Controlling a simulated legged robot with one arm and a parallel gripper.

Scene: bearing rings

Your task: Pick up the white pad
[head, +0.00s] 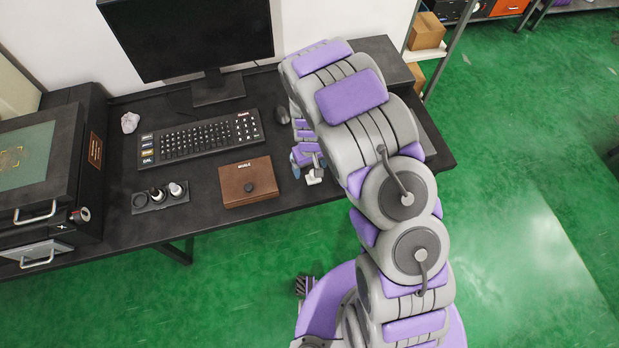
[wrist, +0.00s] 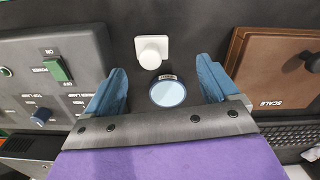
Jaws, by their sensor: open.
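The white pad (wrist: 152,50) is a small white square with a round white knob on it, lying on the dark desk. It shows in the upper middle of the wrist view, and as a small white piece (head: 314,178) beside my gripper in the head view. My gripper (wrist: 162,70) is open, its blue fingers spread wide with nothing held. The pad is just beyond the fingertips, apart from them. A round pale-blue disc with a dark rim (wrist: 167,91) lies nearer, in line between the fingers. In the head view my arm partly hides my gripper (head: 308,164).
A brown box marked SCALE (head: 248,182) and a grey panel with a green power switch (wrist: 58,70) flank the fingers. The keyboard (head: 200,138), mouse (head: 282,115), small bottle holder (head: 160,197) and monitor (head: 190,35) stand on the desk (head: 110,215).

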